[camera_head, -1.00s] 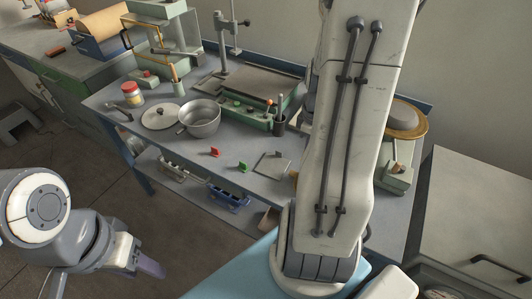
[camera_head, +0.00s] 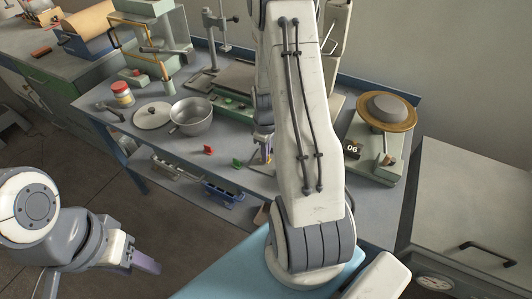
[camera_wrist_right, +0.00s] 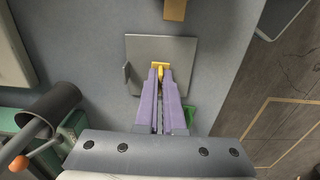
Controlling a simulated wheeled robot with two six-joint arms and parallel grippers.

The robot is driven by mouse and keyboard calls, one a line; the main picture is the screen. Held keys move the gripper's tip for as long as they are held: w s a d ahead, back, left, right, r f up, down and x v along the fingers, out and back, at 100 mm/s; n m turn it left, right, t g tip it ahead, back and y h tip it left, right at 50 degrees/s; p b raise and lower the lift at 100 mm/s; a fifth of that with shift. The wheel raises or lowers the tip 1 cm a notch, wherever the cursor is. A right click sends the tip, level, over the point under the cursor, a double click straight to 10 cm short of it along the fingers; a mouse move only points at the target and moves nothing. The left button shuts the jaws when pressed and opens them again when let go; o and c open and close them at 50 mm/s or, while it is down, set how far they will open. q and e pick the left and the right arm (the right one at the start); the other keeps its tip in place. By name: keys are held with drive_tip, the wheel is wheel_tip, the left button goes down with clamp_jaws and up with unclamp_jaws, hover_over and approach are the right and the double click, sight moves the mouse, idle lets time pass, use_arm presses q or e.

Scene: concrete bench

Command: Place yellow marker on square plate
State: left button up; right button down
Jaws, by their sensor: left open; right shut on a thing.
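The yellow marker (camera_wrist_right: 159,66) is between the purple fingertips of my right gripper (camera_wrist_right: 161,80), which is shut on it. In the right wrist view the marker shows over the grey square plate (camera_wrist_right: 183,50); I cannot tell whether it touches the plate. The plate has a small raised tab at its left edge. In the head view my right gripper (camera_head: 264,146) is over the bench, and my arm hides most of the plate. My left gripper (camera_head: 146,262) is open and empty, low at the left, away from the bench.
A red marker-like piece (camera_head: 208,150) and a green one (camera_head: 237,163) stand near the bench's front edge. A pot (camera_head: 190,117), a lid (camera_head: 152,115) and a jar (camera_head: 122,94) stand further left. A scale (camera_head: 377,148) is at the right.

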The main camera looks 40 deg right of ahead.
drive_tip(key=shift+f, duration=0.25)
drive_tip(key=shift+f, duration=0.15)
drive_tip(key=c, duration=1)
unclamp_jaws()
wheel_tip(320, 180, up, 13)
drive_tip(key=shift+f+b, duration=0.2)
drive_tip(key=shift+b, duration=0.1)
drive_tip(key=s+a+r+n, duration=0.1)
drive_tip(key=a+r, duration=0.2)
drive_tip(key=a, duration=0.7)
drive_tip(key=s+a+r, duration=0.1)
drive_tip(key=a+r, duration=0.2)
drive_tip(key=a, duration=0.6)
drive_tip(key=shift+n+y, duration=0.5)
drive_tip(key=shift+n, duration=0.3)
drive_tip(key=s+a, duration=0.4)
drive_tip(key=s, duration=0.1)
drive_tip(key=s+a+r, duration=0.1)
drive_tip(key=s+a, duration=0.3)
drive_tip(key=s, duration=0.1)
drive_tip(key=s+a+r, duration=0.1)
drive_tip(key=s+a, duration=0.3)
drive_tip(key=s, duration=0.1)
drive_tip(key=shift+a+r, duration=0.2)
drive_tip(key=shift+a, duration=0.15)
